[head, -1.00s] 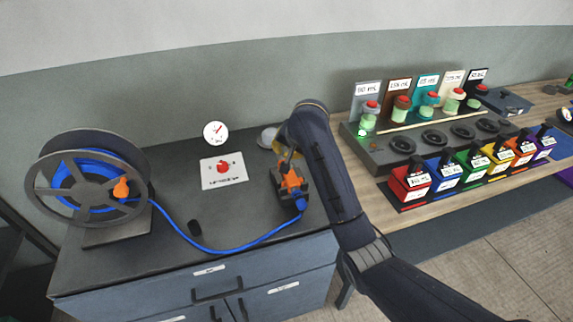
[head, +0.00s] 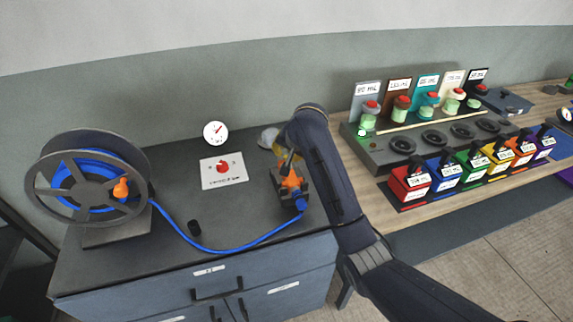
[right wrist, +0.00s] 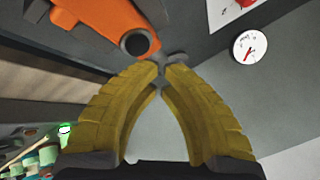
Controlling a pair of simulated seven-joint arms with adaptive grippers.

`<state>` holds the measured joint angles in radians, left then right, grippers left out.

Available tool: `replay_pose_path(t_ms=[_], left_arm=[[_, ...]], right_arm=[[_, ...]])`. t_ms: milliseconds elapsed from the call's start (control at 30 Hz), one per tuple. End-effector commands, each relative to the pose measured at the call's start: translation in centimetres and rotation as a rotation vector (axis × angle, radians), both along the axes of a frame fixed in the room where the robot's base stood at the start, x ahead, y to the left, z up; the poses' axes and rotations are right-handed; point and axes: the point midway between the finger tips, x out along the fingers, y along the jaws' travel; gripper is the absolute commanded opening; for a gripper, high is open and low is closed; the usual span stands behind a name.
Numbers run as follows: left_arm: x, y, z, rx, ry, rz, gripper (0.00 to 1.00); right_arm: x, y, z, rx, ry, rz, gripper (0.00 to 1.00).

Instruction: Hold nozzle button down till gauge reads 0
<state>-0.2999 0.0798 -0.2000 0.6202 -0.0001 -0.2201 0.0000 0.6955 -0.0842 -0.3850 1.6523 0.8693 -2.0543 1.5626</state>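The orange nozzle (head: 291,183) stands in a dark holder on the cabinet top, with the blue hose at its base. In the right wrist view the nozzle (right wrist: 100,20) is at the upper left, with a dark round end (right wrist: 136,42). My right gripper (head: 281,160) is just behind the nozzle's top, partly hidden by my arm. In the right wrist view its yellow fingertips (right wrist: 161,70) are together with nothing visible between them, close to the dark round end; contact is unclear. The white gauge (head: 215,132) has a red needle; its reading is too small to tell. My left gripper is out of view.
A hose reel (head: 90,185) stands at the left, and its blue hose (head: 205,248) crosses the cabinet top. A white card (head: 222,171) lies below the gauge. To the right are a grey station (head: 385,150) and several coloured containers (head: 410,185).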

Motion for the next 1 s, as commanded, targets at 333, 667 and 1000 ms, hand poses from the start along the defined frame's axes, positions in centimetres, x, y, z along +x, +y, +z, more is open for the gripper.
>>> replay_pose_path(t_ms=[333, 667, 1000], left_arm=[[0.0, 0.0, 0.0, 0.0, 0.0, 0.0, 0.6], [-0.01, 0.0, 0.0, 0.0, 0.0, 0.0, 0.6], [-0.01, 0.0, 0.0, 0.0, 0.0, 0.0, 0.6]], right_arm=[[0.0, 0.01, 0.01, 0.0, 0.0, 0.0, 0.0], [0.0, 0.01, 0.0, 0.0, 0.0, 0.0, 0.0], [-0.02, 0.01, -0.68, 0.001, 0.002, -0.002, 0.0]])
